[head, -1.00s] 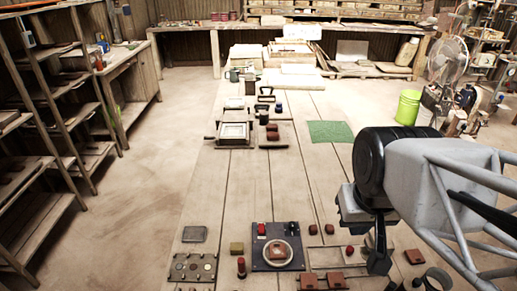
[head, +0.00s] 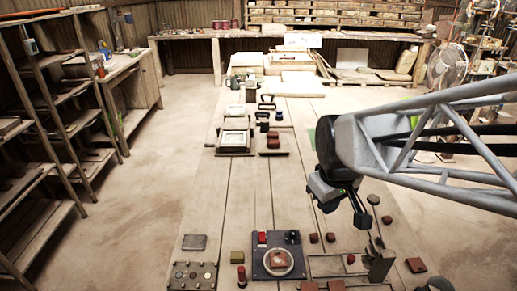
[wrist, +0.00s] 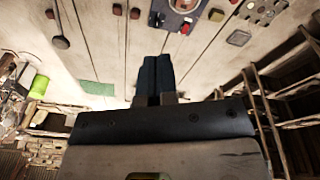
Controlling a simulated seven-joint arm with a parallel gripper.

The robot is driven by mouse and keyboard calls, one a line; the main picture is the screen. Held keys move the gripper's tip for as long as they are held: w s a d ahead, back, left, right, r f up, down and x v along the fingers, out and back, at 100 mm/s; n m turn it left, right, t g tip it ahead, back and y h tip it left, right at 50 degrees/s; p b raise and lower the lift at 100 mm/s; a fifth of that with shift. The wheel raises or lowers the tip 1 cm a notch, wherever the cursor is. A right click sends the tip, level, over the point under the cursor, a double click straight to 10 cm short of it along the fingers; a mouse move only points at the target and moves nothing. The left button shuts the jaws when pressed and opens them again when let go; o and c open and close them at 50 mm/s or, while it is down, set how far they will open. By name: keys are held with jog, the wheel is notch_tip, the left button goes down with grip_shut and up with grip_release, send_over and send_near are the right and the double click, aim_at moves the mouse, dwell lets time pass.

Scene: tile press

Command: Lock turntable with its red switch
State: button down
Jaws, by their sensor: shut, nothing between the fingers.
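The turntable (head: 298,271) is a pale ring on a dark panel (head: 259,270), with a brown tile (head: 278,259) on it. The red switch (head: 262,238) sits at the panel's far left corner, and a black knob (head: 292,237) at its far right corner. In the wrist view the red switch (wrist: 185,28) shows near the top, right of the fingers, with the panel partly cut off. My gripper (head: 362,219) is above the table, right of and beyond the panel, apart from it. Its fingers (wrist: 156,75) are together and empty. The switch's position is too small to tell.
A red-topped post (head: 241,276) and an olive block (head: 237,257) stand left of the panel. A plate with several round buttons (head: 191,275) lies further left. Brown tiles, a frame and a grey upright bracket (head: 380,264) are to the right.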

jog(key=w+a+f+n+g, duration=0.1)
jog(key=w+a+f+n, duration=0.25)
jog(key=w, duration=0.25)
jog(key=w+a+f+n, duration=0.3)
jog(key=w+f+n, duration=0.15)
jog(key=w, duration=0.25)
jog(key=n, duration=0.5)
send_over(262, 237)
jog(key=w, duration=0.2)
notch_tip(262, 237, down, 12)
jog(key=shift+s+r+g, duration=0.15)
jog(key=shift+s+g, duration=0.05)
jog(key=shift+g, duration=0.2)
jog(key=shift+f, duration=7)
jog(key=shift+f, duration=0.2)
jog(key=shift+s, duration=0.1)
jog(key=shift+s+r, duration=0.3)
jog(key=shift+s, duration=0.3)
